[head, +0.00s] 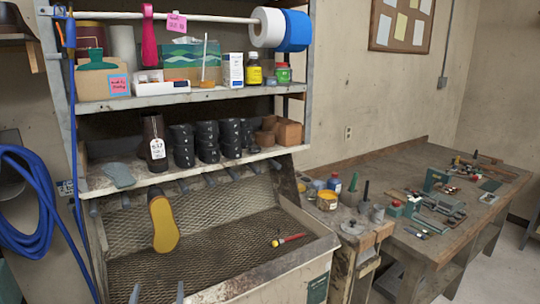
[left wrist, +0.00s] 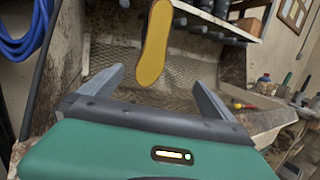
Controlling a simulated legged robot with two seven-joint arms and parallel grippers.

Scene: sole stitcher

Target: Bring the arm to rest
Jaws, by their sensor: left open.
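My left gripper (head: 158,293) shows only as two grey fingertips at the bottom edge of the head view. In the left wrist view the left gripper (left wrist: 155,88) has its fingers wide apart with nothing between them. A yellow shoe sole (head: 163,222) is upright against the mesh back of the bin, beyond and above my fingertips. The sole also shows past the fingers in the left wrist view (left wrist: 154,45), apart from them. My right gripper is not in view.
A mesh-lined bin (head: 215,270) lies ahead, with a red-handled tool (head: 288,240) in it. Above are shelves with dark boots (head: 208,141) and bottles. A cluttered workbench (head: 410,185) stands right. A blue hose (head: 45,215) hangs left.

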